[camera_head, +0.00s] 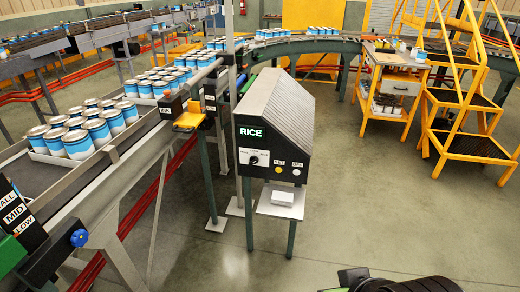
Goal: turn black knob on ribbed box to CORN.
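The ribbed grey box (290,98) stands on dark green legs near the middle of the head view. Its dark front panel shows RICE in lit letters. Below the letters is the small black knob (253,160) on a white plate, with small labels around it too fine to read. A yellow button (279,169) and a white button (296,172) sit to the right of the knob. A dark part of my arm or gripper (398,284) shows at the bottom edge, right of the box and well apart from it. Its fingers cannot be made out.
A roller conveyor with trays of blue and white cans (85,130) runs along the left and curves behind the box. A white block (283,197) lies on a small shelf under the panel. A wooden workbench (390,85) and yellow steps (465,115) stand right. Front-right floor is clear.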

